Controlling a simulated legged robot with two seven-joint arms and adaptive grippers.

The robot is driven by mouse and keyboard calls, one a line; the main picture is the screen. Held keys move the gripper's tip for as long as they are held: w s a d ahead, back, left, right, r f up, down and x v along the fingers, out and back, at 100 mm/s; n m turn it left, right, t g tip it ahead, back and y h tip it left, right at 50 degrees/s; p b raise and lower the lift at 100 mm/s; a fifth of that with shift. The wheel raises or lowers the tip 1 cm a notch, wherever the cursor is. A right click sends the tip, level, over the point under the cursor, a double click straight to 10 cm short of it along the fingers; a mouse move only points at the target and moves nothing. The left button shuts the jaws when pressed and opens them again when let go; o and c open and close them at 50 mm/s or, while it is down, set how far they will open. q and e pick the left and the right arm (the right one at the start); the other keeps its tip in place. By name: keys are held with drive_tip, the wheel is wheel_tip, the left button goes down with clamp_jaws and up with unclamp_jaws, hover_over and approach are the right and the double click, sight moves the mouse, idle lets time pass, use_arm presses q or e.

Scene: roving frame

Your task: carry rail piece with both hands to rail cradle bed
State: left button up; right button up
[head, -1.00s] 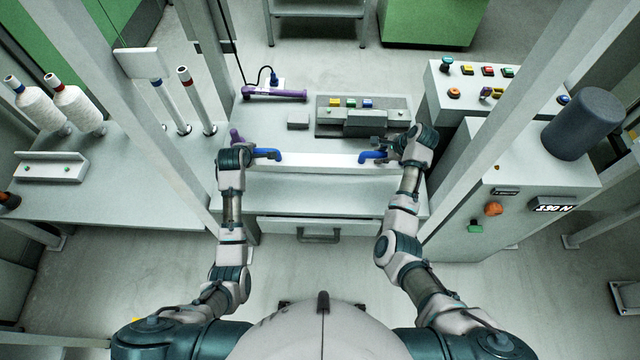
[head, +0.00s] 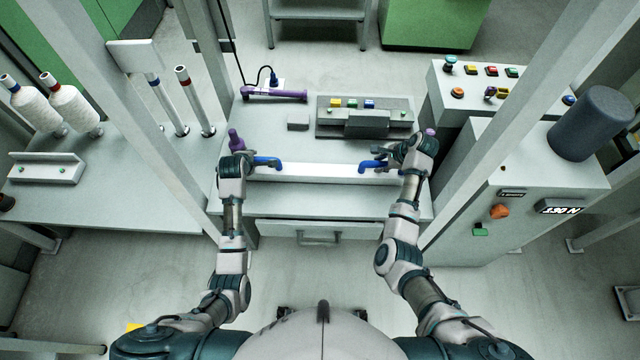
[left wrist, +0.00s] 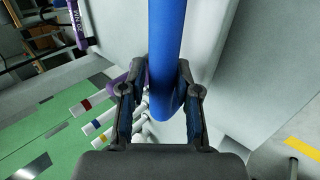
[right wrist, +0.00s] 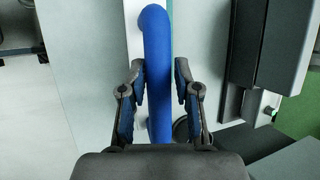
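The rail piece (head: 315,173) is a long white bar with two blue handles, lying crosswise near the front of the light bench. My left gripper (head: 262,163) has its fingers on both sides of the left blue handle (left wrist: 165,50). My right gripper (head: 378,161) has its fingers on both sides of the right blue handle (right wrist: 158,60). Both look closed in on the handles, though thin gaps show in the wrist views. A grey fixture (head: 330,127) with a raised block stands behind the bar; I cannot tell whether it is the cradle bed.
A purple upright piece (head: 236,140) stands by the bar's left end. Slanted frame posts flank the bench. A control cabinet (head: 520,170) stands right, and a side table with spools (head: 75,105) left.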

use_arm(q)
drive_tip(key=shift+o, duration=0.8)
drive_tip(key=shift+r, duration=0.1)
use_arm(e)
drive_tip(key=shift+o, duration=0.7)
use_arm(q)
drive_tip(key=shift+d, duration=0.15)
use_arm(e)
drive_tip(key=shift+d, duration=0.15)
use_arm(q)
drive_tip(key=shift+s+d+r, duration=0.1)
drive_tip(key=shift+r, duration=0.1)
use_arm(e)
drive_tip(key=shift+d, duration=0.1)
drive_tip(key=shift+s+r, duration=0.1)
drive_tip(key=shift+r, duration=0.1)
use_arm(q)
drive_tip(key=v, duration=1.1)
drive_tip(key=shift+s+a, duration=0.2)
drive_tip(key=shift+s, duration=0.05)
use_arm(e)
drive_tip(key=v, duration=1.1)
drive_tip(key=shift+r, duration=0.1)
